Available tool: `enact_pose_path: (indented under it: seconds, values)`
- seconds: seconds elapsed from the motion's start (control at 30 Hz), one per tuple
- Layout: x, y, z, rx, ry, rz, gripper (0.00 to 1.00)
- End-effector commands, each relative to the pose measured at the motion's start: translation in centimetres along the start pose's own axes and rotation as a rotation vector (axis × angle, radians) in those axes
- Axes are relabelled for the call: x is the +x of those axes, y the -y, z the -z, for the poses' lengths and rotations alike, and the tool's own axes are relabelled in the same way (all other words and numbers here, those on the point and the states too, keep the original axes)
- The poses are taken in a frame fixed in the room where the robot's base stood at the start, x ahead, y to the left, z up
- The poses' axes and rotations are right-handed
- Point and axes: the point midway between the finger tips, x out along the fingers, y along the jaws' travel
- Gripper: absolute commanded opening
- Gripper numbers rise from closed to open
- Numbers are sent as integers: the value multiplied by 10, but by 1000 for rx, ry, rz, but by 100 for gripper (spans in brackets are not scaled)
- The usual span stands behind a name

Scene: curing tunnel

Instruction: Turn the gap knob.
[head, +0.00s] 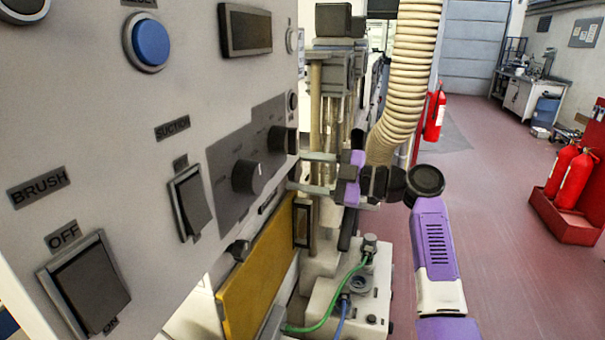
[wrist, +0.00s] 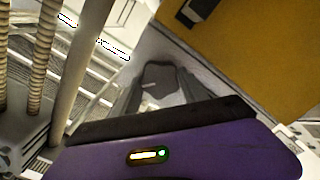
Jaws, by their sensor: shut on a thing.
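My gripper (head: 296,172) is at the right edge of the grey control panel (head: 100,120), its two pale fingers pointing left at the panel face. In the wrist view a dark grey knob (wrist: 161,79) with a small light mark sits between the fingers, and they are shut on it. I take it for the gap knob; no label on it is readable. In the head view the fingers' tips and the held knob are mostly hidden or too small to make out.
A black knob (head: 248,177) and another dark knob (head: 284,140) stick out close to my gripper. A suction switch (head: 191,203), brush switch (head: 88,284) and blue button (head: 151,42) are left. A yellow plate (head: 258,275) lies below; a ribbed hose (head: 405,75) hangs behind.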

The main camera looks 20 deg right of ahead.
Motion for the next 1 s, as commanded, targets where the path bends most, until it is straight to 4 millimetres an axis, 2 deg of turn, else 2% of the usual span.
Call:
enact_pose_path:
  seconds: [0.27,1.0]
  values:
    - [0,3,-2,168,-2,1,10]
    - [0,-1,-1,868,0,2,10]
